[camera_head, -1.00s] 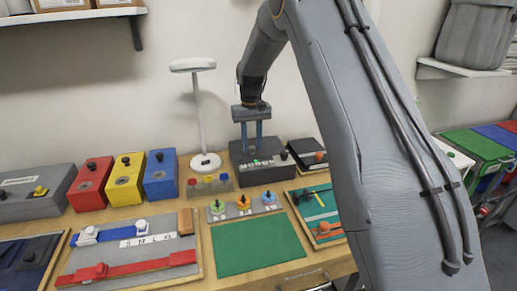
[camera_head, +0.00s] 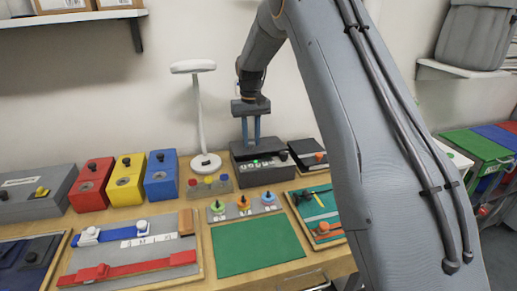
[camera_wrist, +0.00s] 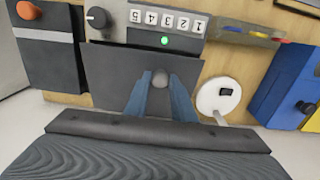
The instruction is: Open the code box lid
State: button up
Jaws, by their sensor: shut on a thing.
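The code box (camera_head: 262,174) is a dark grey box at the back of the bench, under my gripper (camera_head: 251,140). Its front strip has white number tiles, a lit green light (camera_wrist: 165,41) and a black dial (camera_wrist: 98,18), clear in the wrist view. Its dark grey lid (camera_wrist: 108,80) carries a small round grey knob (camera_wrist: 160,78). My gripper (camera_wrist: 160,88) has its two blue fingers closed on either side of this knob. I cannot tell whether the lid is raised at all.
A white lamp (camera_head: 197,110) stands close left of the code box. A black box with an orange knob (camera_head: 319,155) is close on its right. Red, yellow and blue boxes (camera_head: 160,180) stand further left. A bare green mat (camera_head: 255,246) lies in front.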

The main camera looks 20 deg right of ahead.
jog(key=shift+w+r, duration=0.3)
jog(key=shift+r, duration=0.2)
jog(key=shift+w+r, duration=0.25)
jog(key=shift+r, duration=0.2)
jog(key=shift+w+r, duration=0.6)
jog(key=shift+r, duration=0.2)
jog(key=shift+w+r, duration=0.7)
jog(key=shift+w, duration=0.15)
